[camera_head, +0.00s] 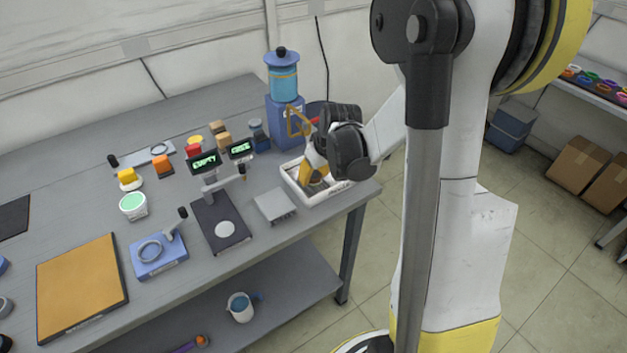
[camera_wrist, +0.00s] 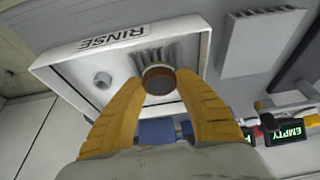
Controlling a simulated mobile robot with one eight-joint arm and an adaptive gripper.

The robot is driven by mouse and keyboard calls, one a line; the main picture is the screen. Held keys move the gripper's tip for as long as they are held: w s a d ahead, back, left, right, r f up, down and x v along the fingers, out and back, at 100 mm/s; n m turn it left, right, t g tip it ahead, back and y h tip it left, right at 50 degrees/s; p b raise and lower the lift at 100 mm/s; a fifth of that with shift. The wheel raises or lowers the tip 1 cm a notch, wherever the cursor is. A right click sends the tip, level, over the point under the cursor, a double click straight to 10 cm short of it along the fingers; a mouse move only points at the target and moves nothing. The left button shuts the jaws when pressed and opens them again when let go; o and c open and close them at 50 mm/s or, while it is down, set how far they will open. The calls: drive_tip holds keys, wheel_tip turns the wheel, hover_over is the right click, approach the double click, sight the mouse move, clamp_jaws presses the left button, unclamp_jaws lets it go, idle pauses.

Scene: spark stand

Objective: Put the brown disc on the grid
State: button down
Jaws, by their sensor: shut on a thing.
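My gripper (camera_wrist: 160,90) is shut on the brown disc (camera_wrist: 159,85), a small round piece with a paler rim between the yellow fingertips. In the wrist view they are over the white tray marked RINSE (camera_wrist: 55,68), in front of its grey ribs (camera_wrist: 181,52). I cannot tell whether the disc touches the ribs. In the head view my gripper (camera_head: 314,170) reaches down into the tray (camera_head: 331,198), and the disc cannot be made out. A pale grey plate with a toothed edge (camera_head: 275,206) lies just left of the tray; it also shows in the wrist view (camera_wrist: 262,42). I cannot tell which is the grid.
A blue machine with a clear blue top (camera_head: 284,100) stands behind the tray. Left of the plate are a dark scale-like device (camera_head: 219,226) and two small displays, one reading EMPTY (camera_head: 204,162). A round knob (camera_wrist: 102,80) sits inside the tray. The table's right edge is close.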

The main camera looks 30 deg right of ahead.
drive_tip(key=shift+f, duration=0.35)
drive_tip(key=c, duration=0.9)
unclamp_jaws()
drive_tip(key=shift+c, duration=0.2)
drive_tip(key=p+v, duration=0.5)
drive_tip(key=v, duration=0.7)
drive_tip(key=s+a+r+t, duration=0.1)
drive_tip(key=s+a+r, duration=0.4)
drive_tip(key=a, duration=0.3)
drive_tip(key=s+a+r+t, duration=0.1)
drive_tip(key=s+a+r, duration=0.3)
drive_tip(key=s+a, duration=0.3)
drive_tip(key=shift+s+a+r+t, duration=0.35)
drive_tip(key=shift+s+r+t, duration=0.05)
drive_tip(key=shift+s, duration=0.3)
